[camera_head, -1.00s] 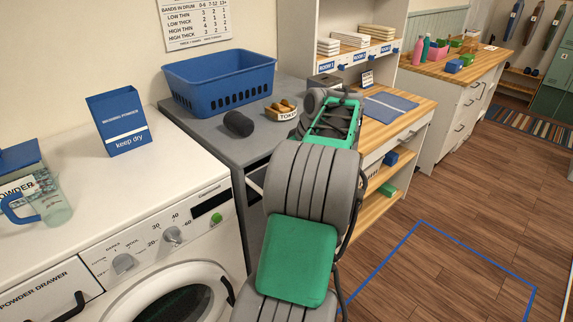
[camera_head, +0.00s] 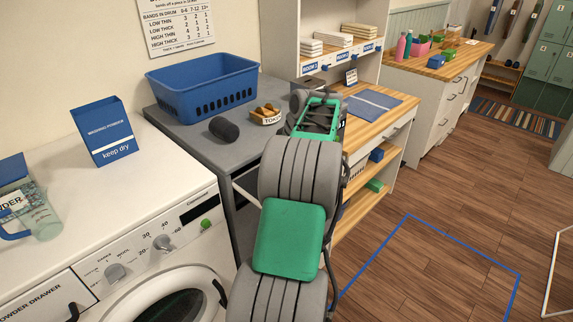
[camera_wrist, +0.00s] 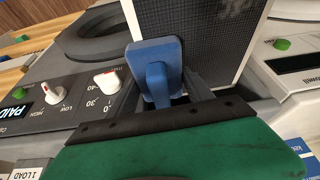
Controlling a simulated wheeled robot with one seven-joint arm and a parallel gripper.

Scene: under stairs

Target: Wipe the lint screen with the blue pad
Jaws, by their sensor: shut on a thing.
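The blue pad (camera_wrist: 153,52) has a blue handle (camera_wrist: 157,85) and shows in the wrist view. My gripper (camera_wrist: 178,98) is shut on that handle, with dark fingers partly hidden behind my green wrist cover. The lint screen (camera_wrist: 212,35) is a dark mesh panel in a white frame, just beyond the pad. The pad overlaps the screen's lower left part in the picture; I cannot tell whether they touch. In the head view my arm hides the gripper and pad.
A white washer (camera_head: 170,205) stands at left with a washing powder box (camera_head: 104,132) on it. The grey top (camera_head: 190,140) holds a blue basket (camera_head: 203,85), a dark roll (camera_head: 225,129) and a token bowl (camera_head: 266,116). Floor at right is open, marked with blue tape (camera_head: 455,240).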

